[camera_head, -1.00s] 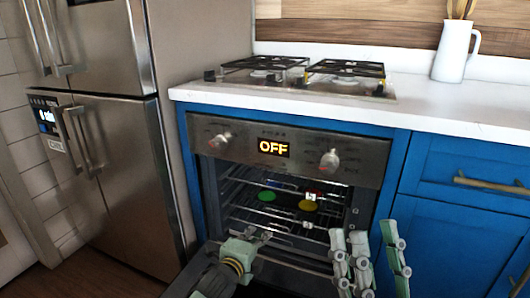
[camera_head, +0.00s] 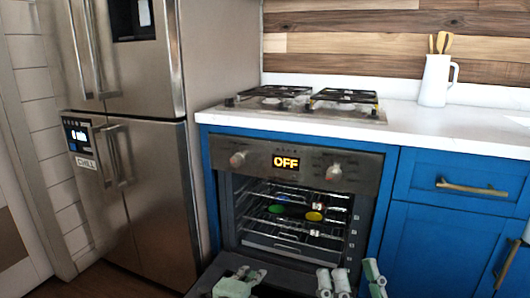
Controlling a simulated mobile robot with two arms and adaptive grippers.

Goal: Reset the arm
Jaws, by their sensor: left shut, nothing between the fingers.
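My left gripper (camera_head: 240,281) is at the bottom of the picture, over the lowered oven door (camera_head: 290,286). It is shut with nothing in it. My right gripper (camera_head: 352,279) is at the bottom edge, to the right of the left one. Its fingers stand apart with nothing seen between them, so it is open. Both arms are mostly cut off by the lower edge. The oven (camera_head: 355,211) stands open behind the grippers, and its display (camera_head: 286,162) reads OFF.
Several small coloured items, including a yellow one (camera_head: 314,216) and a green one (camera_head: 276,209), lie on the oven rack. A steel fridge (camera_head: 155,190) stands at left. Blue cabinets (camera_head: 440,240) are at right. A white pitcher (camera_head: 434,82) and hob (camera_head: 300,99) are on the counter.

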